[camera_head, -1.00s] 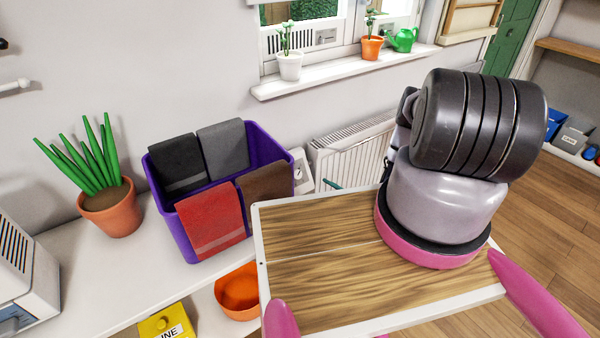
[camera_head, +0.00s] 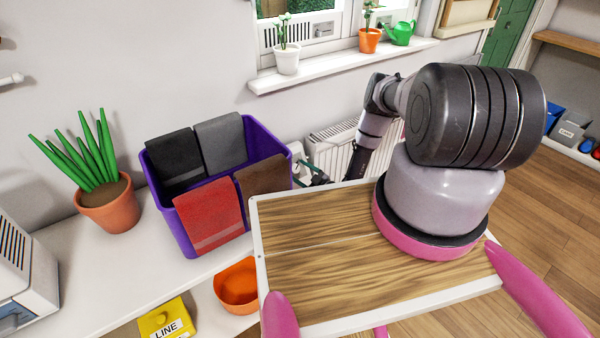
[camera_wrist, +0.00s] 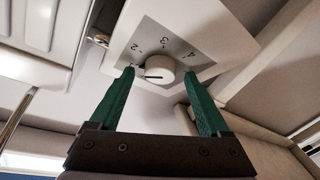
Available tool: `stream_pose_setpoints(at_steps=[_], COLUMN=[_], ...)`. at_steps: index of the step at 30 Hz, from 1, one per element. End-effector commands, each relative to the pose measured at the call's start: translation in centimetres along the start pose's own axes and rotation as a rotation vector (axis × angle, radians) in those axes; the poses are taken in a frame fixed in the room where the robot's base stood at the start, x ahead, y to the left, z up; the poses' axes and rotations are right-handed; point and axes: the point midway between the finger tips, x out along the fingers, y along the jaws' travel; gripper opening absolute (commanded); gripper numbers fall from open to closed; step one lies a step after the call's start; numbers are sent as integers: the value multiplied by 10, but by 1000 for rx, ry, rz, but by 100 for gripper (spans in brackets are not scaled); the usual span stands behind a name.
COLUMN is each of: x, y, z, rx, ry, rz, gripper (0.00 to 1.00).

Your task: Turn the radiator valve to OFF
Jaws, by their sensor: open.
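The radiator valve is a round white knob (camera_wrist: 160,68) on a grey dial plate with the numbers 2, 3 and 4, set on a white box. A dark line on the knob points to the left in the wrist view. I cannot read an OFF mark. My gripper (camera_wrist: 160,75) is open, with one green finger to each side of the knob and the knob between the tips. I cannot tell if they touch it. In the head view, the white valve box (camera_head: 297,158) is beside the purple bin, partly hidden, with my gripper (camera_head: 318,178) close by it.
A white radiator (camera_head: 332,158) stands against the wall, partly behind my arm. A purple bin (camera_head: 168,218) with folded cloths stands close left of the valve, on a white shelf (camera_head: 75,270). A windowsill (camera_head: 340,62) with pots runs above.

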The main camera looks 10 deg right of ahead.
Motion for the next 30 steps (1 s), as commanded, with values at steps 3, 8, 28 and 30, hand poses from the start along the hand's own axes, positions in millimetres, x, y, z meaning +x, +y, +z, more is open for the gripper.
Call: stream_pose_setpoints(at_steps=[3, 8, 28, 30], x=[0, 0, 0, 0], y=[0, 0, 4, 5], z=[0, 0, 0, 0], rx=[0, -1, -212, -266], ry=[0, 0, 17, 22], rz=[0, 0, -129, -163], gripper=[69, 8, 0, 0])
